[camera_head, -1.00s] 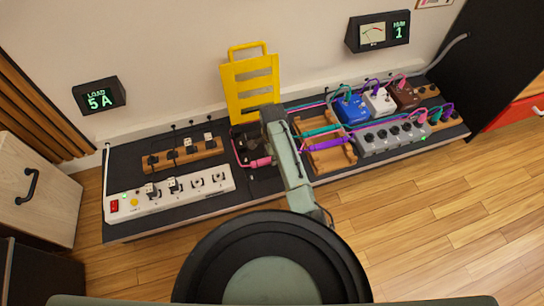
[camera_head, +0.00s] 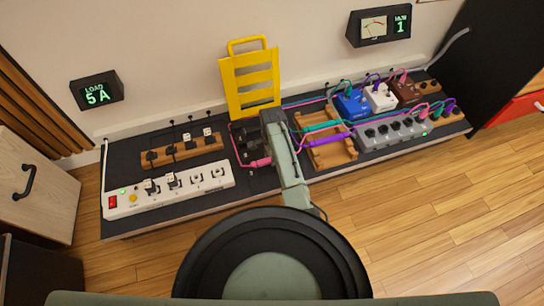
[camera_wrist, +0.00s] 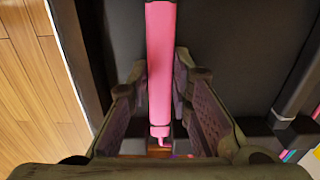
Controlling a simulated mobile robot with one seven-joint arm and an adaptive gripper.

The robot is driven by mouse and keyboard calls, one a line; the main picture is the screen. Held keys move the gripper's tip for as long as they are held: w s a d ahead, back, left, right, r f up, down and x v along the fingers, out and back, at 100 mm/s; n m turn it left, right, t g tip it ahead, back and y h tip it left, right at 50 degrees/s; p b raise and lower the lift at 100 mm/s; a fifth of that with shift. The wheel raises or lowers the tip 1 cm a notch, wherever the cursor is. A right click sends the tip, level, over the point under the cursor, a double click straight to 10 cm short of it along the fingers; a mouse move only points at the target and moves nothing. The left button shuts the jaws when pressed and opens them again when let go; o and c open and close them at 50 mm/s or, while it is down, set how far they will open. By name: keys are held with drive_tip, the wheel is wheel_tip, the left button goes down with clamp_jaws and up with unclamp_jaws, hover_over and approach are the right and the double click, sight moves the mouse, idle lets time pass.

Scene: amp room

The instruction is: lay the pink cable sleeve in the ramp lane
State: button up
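The pink cable sleeve (camera_head: 258,162) lies on the dark board in the head view, beside my gripper, with a thin pink cable running from its left end. In the wrist view, the sleeve (camera_wrist: 161,65) runs lengthwise between the fingers of my gripper (camera_wrist: 160,75). The fingers stand apart on both sides, with narrow gaps seeming to show. In the head view my arm hides the fingers. A dark ramp-like base (camera_head: 240,137) sits below an upright yellow slotted panel (camera_head: 251,84); my arm partly covers it, and its lanes are hard to make out.
A wooden rack (camera_head: 346,158) to the right carries a teal sleeve (camera_head: 322,127) and a purple sleeve (camera_head: 330,138). A white power strip (camera_head: 150,203) and a wooden socket block (camera_head: 206,152) lie left. Several pedals, including a blue one (camera_head: 351,107), stand right.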

drive_tip(key=o, duration=0.5)
wheel_tip(320, 180, up, 12)
drive_tip(key=shift+r, duration=0.1)
idle(0.5)
idle(0.5)
